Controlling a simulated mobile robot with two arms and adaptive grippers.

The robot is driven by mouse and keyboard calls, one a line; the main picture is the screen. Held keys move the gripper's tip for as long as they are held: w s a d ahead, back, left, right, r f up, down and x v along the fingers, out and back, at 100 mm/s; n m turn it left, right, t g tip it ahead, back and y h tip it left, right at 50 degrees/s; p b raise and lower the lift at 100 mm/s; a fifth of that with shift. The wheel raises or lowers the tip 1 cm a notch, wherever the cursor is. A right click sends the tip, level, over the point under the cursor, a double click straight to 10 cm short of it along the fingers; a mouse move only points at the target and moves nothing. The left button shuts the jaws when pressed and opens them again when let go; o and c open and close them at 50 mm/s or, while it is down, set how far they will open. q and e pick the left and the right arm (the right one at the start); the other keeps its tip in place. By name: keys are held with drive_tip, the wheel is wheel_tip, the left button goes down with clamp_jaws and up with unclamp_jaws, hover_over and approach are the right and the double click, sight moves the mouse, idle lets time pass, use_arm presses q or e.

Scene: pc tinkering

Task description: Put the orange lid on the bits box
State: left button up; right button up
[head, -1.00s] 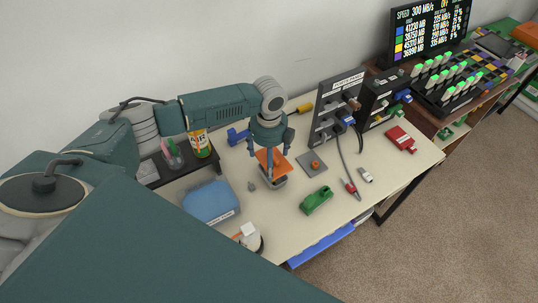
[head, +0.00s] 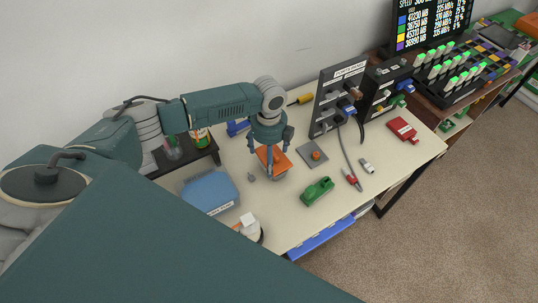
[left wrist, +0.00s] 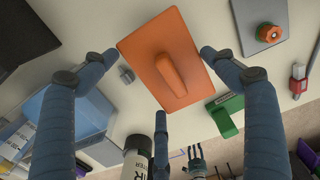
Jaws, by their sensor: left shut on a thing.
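The orange lid (head: 264,155) is a flat plate with a raised bar handle and also shows in the left wrist view (left wrist: 146,50). My left gripper (head: 276,158) points down over the desk, its fingers closed in around the lid; in the left wrist view its fingertips (left wrist: 160,58) are at opposite edges. The bits box (head: 283,177) is almost wholly hidden below the lid, with only a thin grey edge showing. I cannot tell whether lid and box touch. My right gripper is not in view.
A green part (head: 318,191) lies right of the lid and a grey plate with an orange knob (head: 315,155) behind it. A blue box (head: 209,192) stands to the left. A ports panel (head: 337,98) and cables stand behind.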

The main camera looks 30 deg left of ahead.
use_arm(q)
drive_tip(key=shift+f+b, duration=0.6)
drive_tip(key=shift+f, duration=0.4)
idle(0.3)
drive_tip(key=o, duration=0.8)
drive_tip(key=shift+o, duration=1.2)
wheel_tip(320, 180, up, 8)
drive_tip(key=p, duration=0.7)
drive_tip(key=shift+p, duration=0.4)
